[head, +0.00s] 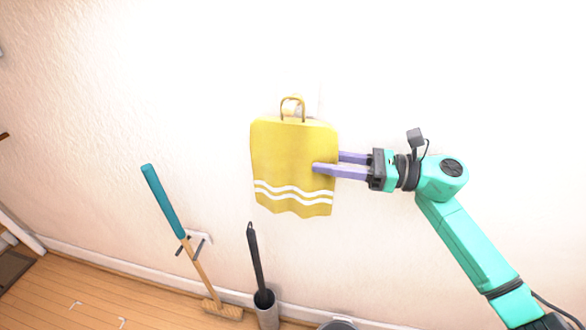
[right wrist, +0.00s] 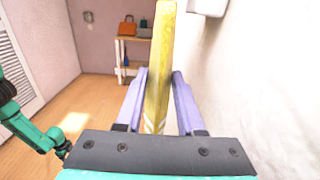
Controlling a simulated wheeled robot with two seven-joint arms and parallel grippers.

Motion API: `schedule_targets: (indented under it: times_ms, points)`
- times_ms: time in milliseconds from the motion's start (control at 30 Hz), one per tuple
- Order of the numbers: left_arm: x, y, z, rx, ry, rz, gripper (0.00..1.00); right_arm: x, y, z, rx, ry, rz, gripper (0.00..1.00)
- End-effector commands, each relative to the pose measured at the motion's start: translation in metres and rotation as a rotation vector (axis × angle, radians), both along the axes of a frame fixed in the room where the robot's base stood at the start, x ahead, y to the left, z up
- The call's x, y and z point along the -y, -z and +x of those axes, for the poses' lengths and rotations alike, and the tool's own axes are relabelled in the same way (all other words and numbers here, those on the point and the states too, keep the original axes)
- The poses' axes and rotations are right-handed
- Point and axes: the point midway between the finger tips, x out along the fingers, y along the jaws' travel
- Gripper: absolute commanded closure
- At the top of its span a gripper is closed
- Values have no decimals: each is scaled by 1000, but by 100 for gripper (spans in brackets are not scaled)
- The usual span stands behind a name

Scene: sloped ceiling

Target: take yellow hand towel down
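The yellow hand towel (head: 285,160) has two white wavy stripes near its bottom edge. It hangs by a loop at its top from a hook (head: 291,105) on the white wall. My right gripper (head: 327,162) reaches in from the right at the towel's right edge, one finger in front of the cloth.
Below the towel, a teal-handled broom (head: 165,205) leans at the wall, and a black-handled brush stands in a grey holder (head: 267,312). A wooden shelf (right wrist: 130,45) with bags stands far back in the right wrist view. The wall around the towel is mostly bare.

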Motion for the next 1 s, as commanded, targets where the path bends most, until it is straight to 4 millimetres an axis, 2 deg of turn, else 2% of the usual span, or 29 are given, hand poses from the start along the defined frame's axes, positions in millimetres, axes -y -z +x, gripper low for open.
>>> schedule_targets:
  times_ms: [500,633,1000]
  points:
    - [-2,-12,-1,-2,-1,2,28,0,-28,0,1,0,1,100]
    - [-2,-11,-1,-2,-1,3,28,0,-30,-1,3,1,3,100]
    - [-2,5,-1,-1,-2,3,28,-7,-29,-31,7,-2,6,100]
